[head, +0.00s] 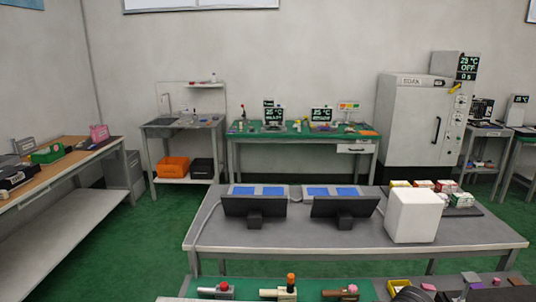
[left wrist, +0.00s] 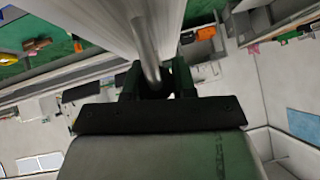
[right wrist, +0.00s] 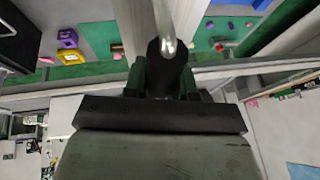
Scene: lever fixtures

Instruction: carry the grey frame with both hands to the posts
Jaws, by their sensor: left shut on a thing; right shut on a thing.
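In the left wrist view my left gripper (left wrist: 154,80) is shut around a grey metal rod, a grip on what looks like the grey frame (left wrist: 115,22). A pale beam of it runs away beyond the fingers. In the right wrist view my right gripper (right wrist: 163,80) is shut on a similar rod, with pale beam parts of the grey frame (right wrist: 132,22) behind it. Neither gripper nor the frame shows in the head view. I cannot pick out the posts with certainty in any view.
In the head view a grey table (head: 458,233) with two dark screens and a white box (head: 414,215) stands ahead. Lever fixtures (head: 278,293) line the near bench at the bottom edge. A wooden-topped bench (head: 75,158) stands left. Green floor (head: 150,235) is open between them.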

